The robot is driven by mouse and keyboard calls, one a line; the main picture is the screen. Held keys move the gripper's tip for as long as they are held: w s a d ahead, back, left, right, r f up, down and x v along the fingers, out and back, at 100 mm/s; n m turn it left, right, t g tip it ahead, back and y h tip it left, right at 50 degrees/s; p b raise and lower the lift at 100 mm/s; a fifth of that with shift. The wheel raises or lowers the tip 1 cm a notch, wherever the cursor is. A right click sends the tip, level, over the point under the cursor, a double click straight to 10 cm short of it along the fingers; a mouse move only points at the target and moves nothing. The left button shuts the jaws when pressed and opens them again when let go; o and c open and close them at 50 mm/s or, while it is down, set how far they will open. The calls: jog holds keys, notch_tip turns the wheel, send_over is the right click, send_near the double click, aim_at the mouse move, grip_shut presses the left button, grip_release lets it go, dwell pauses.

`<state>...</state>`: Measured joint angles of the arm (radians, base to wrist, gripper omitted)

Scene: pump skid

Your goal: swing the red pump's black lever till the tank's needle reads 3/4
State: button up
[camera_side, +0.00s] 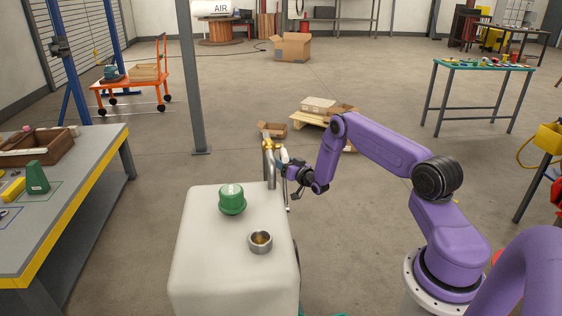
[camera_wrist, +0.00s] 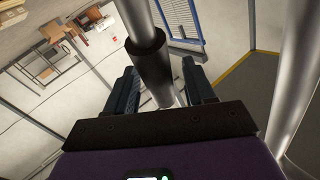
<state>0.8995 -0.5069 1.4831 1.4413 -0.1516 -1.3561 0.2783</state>
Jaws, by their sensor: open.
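The white tank (camera_side: 235,270) stands at the lower middle of the side view, with a green cap (camera_side: 232,199) and an open metal fitting (camera_side: 260,241) on top. No gauge needle or red pump can be made out. My gripper (camera_side: 286,170) is beside an upright metal pipe with a brass top (camera_side: 269,160) behind the tank. In the wrist view my gripper (camera_wrist: 160,90) is open, its dark jaws either side of a metal rod with a black collar (camera_wrist: 147,62). Contact cannot be told, nor whether this rod is the lever.
A grey workbench with a yellow edge (camera_side: 80,222) stands at left. A grey post (camera_side: 191,90) rises behind it. Cardboard boxes on a pallet (camera_side: 312,118) lie beyond my gripper. A green-topped table (camera_side: 484,65) stands at back right. The floor between is mostly clear.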

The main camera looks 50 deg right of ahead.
jog(key=shift+w+d, duration=0.2)
jog(key=shift+w, duration=0.5)
grip_shut()
jog(key=s+a+r+n+t, duration=0.2)
jog(key=s+a+n+t, duration=0.3)
jog(key=s+a+t, duration=0.1)
jog(key=shift+s+a+r+y, duration=0.25)
jog(key=shift+s+a+y, duration=0.05)
jog(key=shift+s+a, duration=0.65)
dwell(0.4)
